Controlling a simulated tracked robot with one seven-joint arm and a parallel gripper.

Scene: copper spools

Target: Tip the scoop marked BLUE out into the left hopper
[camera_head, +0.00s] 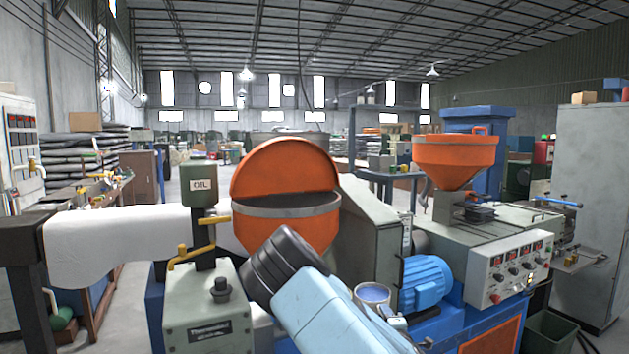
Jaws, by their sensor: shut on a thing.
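The left hopper (290,222) is a large orange bowl with a grey inner rim. Its round orange lid (285,165) stands raised at the back. A small round scoop (372,293) with a pale rim and blue contents shows to the right of my light blue arm, lower than the hopper rim and apart from it. No BLUE marking is readable on it. Its lower part is hidden by my arm. My gripper (396,322) shows only in small part beside the scoop, shut on it; the fingers are mostly hidden. The scoop looks about upright.
A second orange hopper (455,155) stands on the machine at right. A blue motor (426,282) and a control panel (515,268) are right of the scoop. A grey sloping housing (365,225) stands between the hoppers.

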